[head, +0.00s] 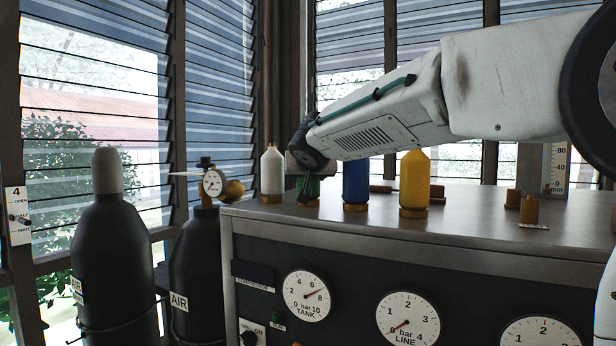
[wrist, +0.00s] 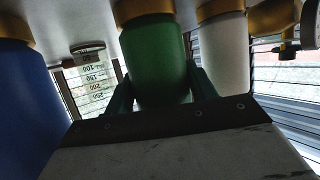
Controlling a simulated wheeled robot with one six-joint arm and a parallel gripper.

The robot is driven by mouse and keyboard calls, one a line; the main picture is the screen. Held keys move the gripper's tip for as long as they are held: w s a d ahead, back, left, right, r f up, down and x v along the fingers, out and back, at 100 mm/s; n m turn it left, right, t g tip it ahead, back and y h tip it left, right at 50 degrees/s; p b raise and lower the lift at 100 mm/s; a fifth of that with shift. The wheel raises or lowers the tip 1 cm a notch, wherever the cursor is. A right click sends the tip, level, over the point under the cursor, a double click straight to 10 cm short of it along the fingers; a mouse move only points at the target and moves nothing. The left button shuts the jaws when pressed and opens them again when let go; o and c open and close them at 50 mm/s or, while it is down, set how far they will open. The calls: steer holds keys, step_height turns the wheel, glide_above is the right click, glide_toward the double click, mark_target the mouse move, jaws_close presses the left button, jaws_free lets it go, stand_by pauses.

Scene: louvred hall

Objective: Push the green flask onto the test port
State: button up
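The green flask (wrist: 155,62) stands on a brass-coloured base, shown upside down in the wrist view. In the head view the flask (head: 313,187) stands on the steel bench between the white and blue flasks, mostly hidden by my gripper (head: 304,188). In the wrist view the two dark fingers of my gripper (wrist: 160,88) lie along both sides of the flask. They look shut on it, with no clear gap. I cannot pick out the test port for sure.
A white flask (head: 272,171) stands left of the green one; blue (head: 356,182) and yellow (head: 414,180) flasks stand right. A small amber bottle (head: 529,209) stands farther right on the bench (head: 470,222). Dark gas cylinders (head: 113,250) stand left of the bench.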

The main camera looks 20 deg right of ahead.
jaws_close()
steer(key=shift+r, duration=2.5)
